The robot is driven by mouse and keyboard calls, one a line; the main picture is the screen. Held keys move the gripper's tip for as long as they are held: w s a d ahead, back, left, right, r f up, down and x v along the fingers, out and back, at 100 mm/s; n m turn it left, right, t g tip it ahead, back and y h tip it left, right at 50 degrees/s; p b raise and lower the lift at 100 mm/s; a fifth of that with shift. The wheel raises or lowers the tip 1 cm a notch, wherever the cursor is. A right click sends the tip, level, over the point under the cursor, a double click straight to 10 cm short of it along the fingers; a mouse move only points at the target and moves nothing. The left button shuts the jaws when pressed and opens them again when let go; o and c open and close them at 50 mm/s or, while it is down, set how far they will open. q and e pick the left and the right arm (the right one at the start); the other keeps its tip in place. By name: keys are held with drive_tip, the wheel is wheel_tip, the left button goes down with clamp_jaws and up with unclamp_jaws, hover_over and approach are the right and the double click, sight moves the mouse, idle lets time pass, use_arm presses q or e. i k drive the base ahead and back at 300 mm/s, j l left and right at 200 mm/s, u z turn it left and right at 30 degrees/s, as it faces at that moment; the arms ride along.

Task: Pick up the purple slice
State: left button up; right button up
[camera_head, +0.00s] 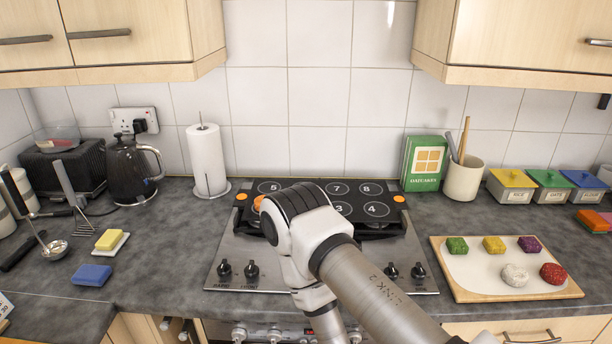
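The purple slice (530,244) is a small dark purple piece. It lies at the back right of the cutting board (448,268) on the right counter. It is to the right of a yellow piece (494,244) and behind a red piece (553,273). One of my arms rises from the lower right in front of the hob and bends back down. Its gripper is out of the picture. My other gripper is not in view either. Nothing of mine touches the purple slice.
A green piece (457,245) and a whitish piece (514,275) share the board. Behind it stand a utensil pot (462,180), a green box (424,163) and lidded containers (511,187). The hob (225,262) is left of the board. Wall cupboards (530,45) hang above.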

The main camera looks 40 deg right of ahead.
sight(530, 245)
drive_tip(key=z, duration=2.3)
